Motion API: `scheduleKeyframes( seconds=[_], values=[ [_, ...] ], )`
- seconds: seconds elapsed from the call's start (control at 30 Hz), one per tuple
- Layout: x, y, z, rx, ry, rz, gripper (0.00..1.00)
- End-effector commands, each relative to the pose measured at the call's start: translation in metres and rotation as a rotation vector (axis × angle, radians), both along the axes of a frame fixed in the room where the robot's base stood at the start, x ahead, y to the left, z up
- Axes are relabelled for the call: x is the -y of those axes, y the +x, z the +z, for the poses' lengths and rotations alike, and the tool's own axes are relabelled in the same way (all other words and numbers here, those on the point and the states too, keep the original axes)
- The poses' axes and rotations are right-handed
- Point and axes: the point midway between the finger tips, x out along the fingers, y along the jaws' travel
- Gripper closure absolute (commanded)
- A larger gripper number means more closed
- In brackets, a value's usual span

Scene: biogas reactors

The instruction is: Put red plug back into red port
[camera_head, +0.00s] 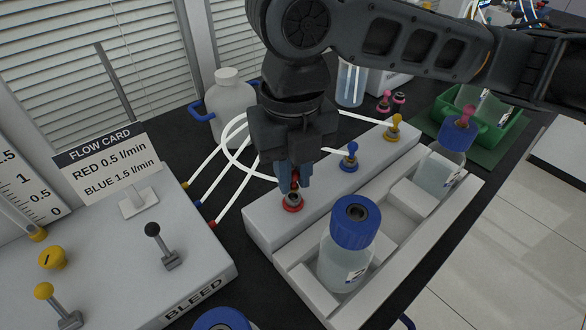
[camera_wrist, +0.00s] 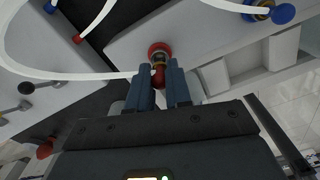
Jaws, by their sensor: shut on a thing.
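My gripper (camera_head: 293,182) points down over the left end of the white port block (camera_head: 262,222). It is shut on the red plug (camera_wrist: 158,76), which shows between the two blue-grey fingertips in the wrist view. The red port (camera_head: 292,204) is a red ring on top of the block, directly below the fingertips. In the wrist view the plug's brass-coloured part lines up with the red port (camera_wrist: 158,48) and overlaps it. I cannot tell whether the plug's tip is inside the port or just above it. The fingers hide most of the plug in the head view.
A blue plug (camera_head: 349,157) and a yellow plug (camera_head: 393,128) stand along the same block. A blue-capped bottle (camera_head: 347,262) stands in the rack in front. White tubes (camera_head: 228,172) loop close behind my gripper. The flow-card panel (camera_head: 150,240) is at left.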

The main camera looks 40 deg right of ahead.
Motion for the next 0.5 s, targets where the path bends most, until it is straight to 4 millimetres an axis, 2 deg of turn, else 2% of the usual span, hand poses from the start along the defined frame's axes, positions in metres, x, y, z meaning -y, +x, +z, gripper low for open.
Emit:
scheduleKeyframes(
  seconds=[0.5],
  values=[
    [0.0001, 0.0, -0.0059, 0.0, 0.0, 0.0, 1.0]
  ],
)
